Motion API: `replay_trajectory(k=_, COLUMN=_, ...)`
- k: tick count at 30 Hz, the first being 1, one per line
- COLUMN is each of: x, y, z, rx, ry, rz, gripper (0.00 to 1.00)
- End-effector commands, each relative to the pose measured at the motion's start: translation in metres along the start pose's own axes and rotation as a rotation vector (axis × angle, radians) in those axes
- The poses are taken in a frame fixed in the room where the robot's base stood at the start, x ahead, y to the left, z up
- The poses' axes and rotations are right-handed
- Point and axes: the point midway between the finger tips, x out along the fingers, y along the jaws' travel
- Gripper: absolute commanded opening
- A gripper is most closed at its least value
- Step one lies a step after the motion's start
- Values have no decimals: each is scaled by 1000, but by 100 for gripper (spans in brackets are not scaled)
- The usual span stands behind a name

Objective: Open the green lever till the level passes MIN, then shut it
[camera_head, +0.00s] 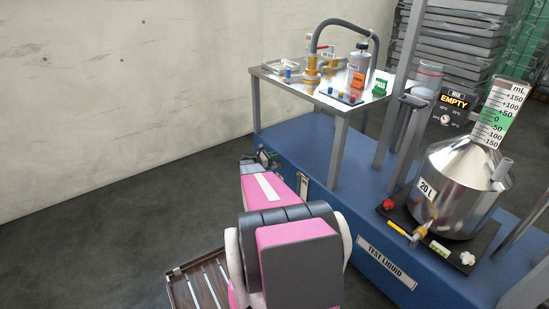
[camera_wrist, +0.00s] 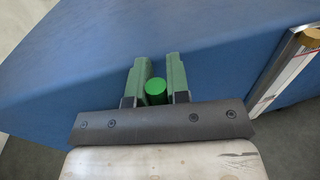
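In the wrist view a round green knob, which looks like the end of the green lever (camera_wrist: 156,91), sits between the two green fingers of my gripper (camera_wrist: 157,75). The fingers stand apart by about the knob's width, and both sides appear to touch it. In the head view my pink arm reaches to the left end of the blue cabinet and hides most of the lever. An upright gauge (camera_head: 303,186) is on the cabinet's front; it also shows at the right of the wrist view (camera_wrist: 289,72). Its level and MIN mark are too small to read.
The blue cabinet (camera_head: 340,215) bears a metal table (camera_head: 345,112) with pipes and bottles. A steel 20 L vessel (camera_head: 455,190) and a measuring neck marked mL (camera_head: 495,115) stand at right, beside a sign reading EMPTY (camera_head: 454,108). Open floor lies at left.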

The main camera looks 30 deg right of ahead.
Motion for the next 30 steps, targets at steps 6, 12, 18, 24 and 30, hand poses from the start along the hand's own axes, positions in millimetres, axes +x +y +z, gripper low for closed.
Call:
replay_trajectory(k=6, x=0, y=0, z=0, rx=3, ry=1, rz=0, gripper=0)
replay_trajectory(k=12, x=1, y=-5, z=0, rx=46, ry=9, rz=-1, gripper=0)
replay_trajectory(k=18, x=2, y=-16, z=-1, rx=161, ry=31, rz=-1, gripper=0)
replay_trajectory(k=24, x=5, y=-29, z=-5, rx=321, ry=64, rz=-1, gripper=0)
replay_trajectory(k=30, x=7, y=-40, z=-11, rx=477, ry=95, rz=-1, gripper=0)
